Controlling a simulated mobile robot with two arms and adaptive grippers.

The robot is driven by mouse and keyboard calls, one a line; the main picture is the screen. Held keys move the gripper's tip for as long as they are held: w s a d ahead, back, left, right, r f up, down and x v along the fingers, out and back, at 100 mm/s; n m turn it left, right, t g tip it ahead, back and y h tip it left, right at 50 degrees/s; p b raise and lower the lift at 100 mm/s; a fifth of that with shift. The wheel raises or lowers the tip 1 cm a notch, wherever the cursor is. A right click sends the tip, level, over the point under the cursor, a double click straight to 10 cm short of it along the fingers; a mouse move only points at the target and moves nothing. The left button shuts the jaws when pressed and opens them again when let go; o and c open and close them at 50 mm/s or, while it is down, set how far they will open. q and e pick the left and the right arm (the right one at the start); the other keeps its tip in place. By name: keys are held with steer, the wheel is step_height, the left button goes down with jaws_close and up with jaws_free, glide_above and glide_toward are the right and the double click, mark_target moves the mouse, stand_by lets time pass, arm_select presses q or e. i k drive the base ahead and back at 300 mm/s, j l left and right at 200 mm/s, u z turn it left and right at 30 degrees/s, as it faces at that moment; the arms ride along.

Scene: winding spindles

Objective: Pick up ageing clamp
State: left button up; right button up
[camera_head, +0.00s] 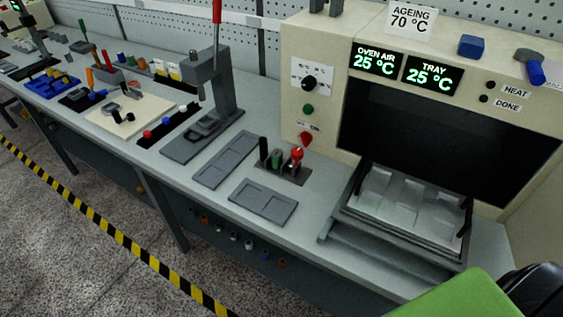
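No part labelled as the ageing clamp can be read. A small dark holder (283,175) stands on the bench just left of the ageing oven (318,55). It carries upright pieces: a black one (263,151), a green one (276,159) and a red-topped one (296,158). Any of these may be the clamp; I cannot tell which. A grey tool with a blue handle (535,72) lies on top of the oven at the far right. Neither of my grippers shows in the head view.
The oven's tray (341,210) sits at its dark opening, with pale shaped pieces inside. A press with a red lever (217,75) stands to the left.

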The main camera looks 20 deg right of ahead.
mark_target(298, 175)
steer(key=i+j, duration=0.2)
steer(key=i, duration=0.15)
steer(key=i+j+z, duration=0.75)
steer(key=i+j, duration=0.05)
steer(key=j, duration=0.05)
